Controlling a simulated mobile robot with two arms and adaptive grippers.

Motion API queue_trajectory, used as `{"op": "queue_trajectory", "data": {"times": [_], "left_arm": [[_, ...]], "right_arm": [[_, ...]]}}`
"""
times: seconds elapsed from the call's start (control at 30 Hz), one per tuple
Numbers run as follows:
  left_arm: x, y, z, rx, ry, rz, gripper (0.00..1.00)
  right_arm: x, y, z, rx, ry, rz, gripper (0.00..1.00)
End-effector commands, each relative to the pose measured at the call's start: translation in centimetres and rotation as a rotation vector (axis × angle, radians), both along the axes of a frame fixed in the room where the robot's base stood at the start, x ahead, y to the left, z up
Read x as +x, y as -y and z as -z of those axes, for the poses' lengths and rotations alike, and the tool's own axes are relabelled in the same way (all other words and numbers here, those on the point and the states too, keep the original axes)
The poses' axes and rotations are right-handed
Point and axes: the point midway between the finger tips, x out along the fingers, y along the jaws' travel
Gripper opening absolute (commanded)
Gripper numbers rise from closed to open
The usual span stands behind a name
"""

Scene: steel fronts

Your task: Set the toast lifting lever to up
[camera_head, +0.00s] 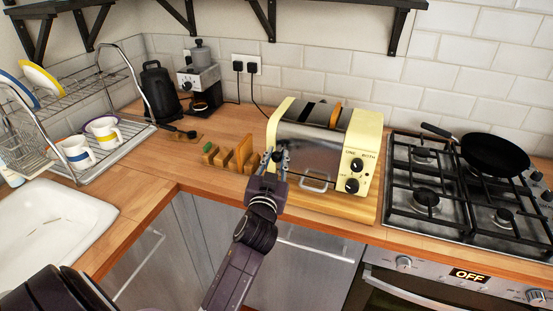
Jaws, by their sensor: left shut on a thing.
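A cream and chrome toaster (365,138) stands on a wooden board on the counter. A brown slice, likely toast (335,115), sticks up from a slot on top. My left gripper (277,155) is at the toaster's left front edge, with its fingers close together. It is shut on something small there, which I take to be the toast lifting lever. The fingers hide the lever, so its height cannot be told. My right gripper is out of view.
Wooden toast-rack-like blocks (231,158) stand just left of my gripper. A gas hob (408,228) with a black pan (494,155) is to the right. A coffee machine (198,80), dish rack and sink are left. Dark shelves hang above.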

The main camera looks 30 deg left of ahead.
Motion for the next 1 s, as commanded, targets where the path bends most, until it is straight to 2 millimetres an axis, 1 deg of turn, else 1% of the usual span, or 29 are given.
{"op": "queue_trajectory", "data": {"times": [0.03,0.13,0.3,0.6,0.63,0.7,0.8,1.0], "left_arm": [[0.0,0.0,-1.0,-0.001,0.004,0.001,0.0],[0.0,0.0,-1.6,-0.001,0.004,0.001,0.0],[0.0,0.0,-2.0,0.001,0.004,0.001,0.0],[0.0,0.0,-2.2,0.003,0.01,0.001,0.0],[0.0,0.0,-2.2,0.003,0.01,0.001,0.22],[0.0,0.0,-2.2,0.003,0.01,0.001,0.3],[0.0,0.0,-2.1,0.003,0.006,0.0,0.4],[0.0,0.0,-1.9,0.002,0.004,0.001,0.4]], "right_arm": [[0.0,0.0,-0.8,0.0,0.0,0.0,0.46],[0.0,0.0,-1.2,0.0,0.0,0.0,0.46],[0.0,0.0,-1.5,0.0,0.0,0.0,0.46],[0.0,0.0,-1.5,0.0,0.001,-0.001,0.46],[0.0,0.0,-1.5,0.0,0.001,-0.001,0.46],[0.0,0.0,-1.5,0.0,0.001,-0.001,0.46],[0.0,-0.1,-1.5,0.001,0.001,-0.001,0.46],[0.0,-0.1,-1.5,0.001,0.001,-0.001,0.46]]}}
